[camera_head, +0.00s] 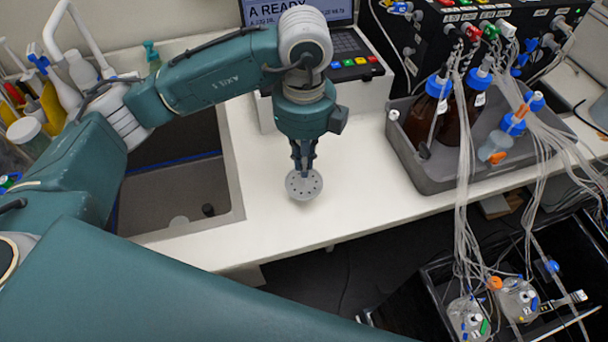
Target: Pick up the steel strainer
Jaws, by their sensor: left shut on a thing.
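The steel strainer (304,186) is a small round grey disc with dark holes, over the white bench right of the sink. My left gripper (303,168) points down from above and is shut on the strainer at its far edge. The fingers are thin and dark, and the exact contact is too small to make out. I cannot tell whether the strainer touches the bench or hangs just above it. My right gripper is not in view.
The sink (180,195) lies left of the strainer. A grey tray (436,184) with brown bottles (455,118) and tubing stands at the right. A device with a screen (345,60) is behind. The bench (365,195) between is clear. Two tubed vessels (470,318) sit lower right.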

